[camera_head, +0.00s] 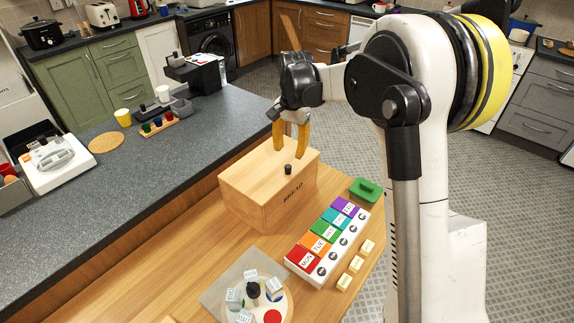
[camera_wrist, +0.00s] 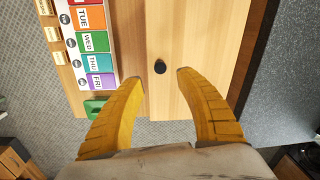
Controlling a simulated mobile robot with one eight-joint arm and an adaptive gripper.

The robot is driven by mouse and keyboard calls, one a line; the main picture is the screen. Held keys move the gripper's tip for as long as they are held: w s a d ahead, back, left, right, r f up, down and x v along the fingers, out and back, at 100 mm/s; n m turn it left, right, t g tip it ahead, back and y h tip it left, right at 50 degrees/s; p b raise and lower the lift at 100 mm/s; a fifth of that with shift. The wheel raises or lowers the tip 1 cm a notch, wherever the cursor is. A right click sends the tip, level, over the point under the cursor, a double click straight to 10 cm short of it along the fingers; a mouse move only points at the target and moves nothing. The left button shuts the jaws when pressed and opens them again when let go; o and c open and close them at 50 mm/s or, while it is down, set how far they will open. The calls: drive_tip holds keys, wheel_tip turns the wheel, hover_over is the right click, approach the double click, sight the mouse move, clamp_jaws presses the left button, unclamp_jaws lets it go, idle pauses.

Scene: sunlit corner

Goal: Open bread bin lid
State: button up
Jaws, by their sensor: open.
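The bread bin (camera_head: 262,197) is a light wooden box marked BREAD, standing on the wooden counter beside the raised grey worktop. Its lid (camera_head: 262,165) lies shut on top, with a small black knob (camera_head: 288,169) near the front edge. In the wrist view the knob (camera_wrist: 160,67) sits on the wooden lid (camera_wrist: 195,55), ahead of and between my fingertips. My gripper (camera_head: 290,150), with two yellow fingers, is open above the lid and points down. In the wrist view my gripper (camera_wrist: 159,75) is empty, and its fingers are apart from the knob.
A coloured weekday pill box (camera_head: 327,240) stands right of the bin, with a green container (camera_head: 366,188) behind it and small cream blocks (camera_head: 356,264) beside it. A round board with several pieces (camera_head: 262,290) lies in front. The grey worktop (camera_head: 110,200) runs along the left.

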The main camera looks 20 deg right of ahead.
sight(288, 166)
drive_tip(key=f+b, duration=0.1)
drive_tip(key=f, duration=0.3)
drive_tip(key=f+b, duration=0.1)
drive_tip(key=f, duration=0.3)
drive_tip(key=shift+w+a+f, duration=0.2)
drive_tip(key=shift+f, duration=0.05)
drive_tip(key=shift+c, duration=0.6)
clamp_jaws()
